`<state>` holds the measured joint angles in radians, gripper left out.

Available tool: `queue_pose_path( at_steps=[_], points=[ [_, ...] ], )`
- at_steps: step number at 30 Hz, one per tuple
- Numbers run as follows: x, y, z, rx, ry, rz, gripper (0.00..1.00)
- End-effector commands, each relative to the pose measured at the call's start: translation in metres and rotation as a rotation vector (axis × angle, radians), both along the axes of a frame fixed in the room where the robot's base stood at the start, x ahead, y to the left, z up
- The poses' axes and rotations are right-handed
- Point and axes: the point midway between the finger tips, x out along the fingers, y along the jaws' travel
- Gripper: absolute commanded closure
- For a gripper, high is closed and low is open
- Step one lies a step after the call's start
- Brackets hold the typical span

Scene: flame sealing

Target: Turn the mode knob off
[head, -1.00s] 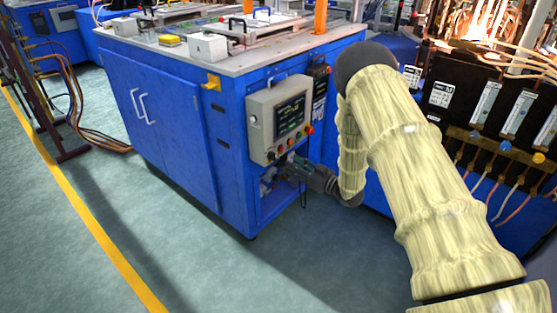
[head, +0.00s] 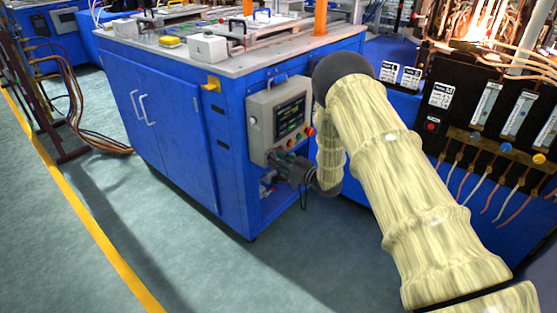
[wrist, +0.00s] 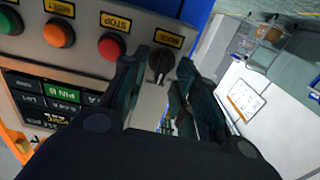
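The mode knob (wrist: 160,62) is a dark rotary knob below a "MODE" label, at the end of the button row in the wrist view. Its pointer stands roughly upright in that picture. My gripper (wrist: 163,72) is open, with one finger on each side of the knob; whether either finger touches it I cannot tell. In the head view my gripper (head: 284,165) is at the lower edge of the grey control box (head: 259,112), and it hides the knob there.
A red stop button (wrist: 111,46), an orange button (wrist: 58,33) and a green button (wrist: 9,21) sit beside the knob. A lit display (head: 291,118) is on the box. The box hangs on a blue cabinet (head: 175,125). The floor in front is clear.

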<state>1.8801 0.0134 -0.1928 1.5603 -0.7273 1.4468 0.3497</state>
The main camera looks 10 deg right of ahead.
Motion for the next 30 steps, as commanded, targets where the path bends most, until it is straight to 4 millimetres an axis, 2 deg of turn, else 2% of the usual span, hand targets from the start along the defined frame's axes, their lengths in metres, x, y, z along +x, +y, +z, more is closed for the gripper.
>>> queue_pose_path(
  at_steps=[1, 4, 17, 30],
  points=[
    [0.0000, -0.0001, 0.0001, 0.000, 0.000, 0.000, 0.83],
    [-0.0001, -0.0002, 0.0001, 0.000, 0.000, 0.000, 1.00],
    [-0.0003, 0.0001, 0.0000, -0.036, -0.028, 0.000, 1.00],
    [-0.0017, 0.0026, -0.0010, -0.287, -0.224, 0.001, 1.00]
  ],
)
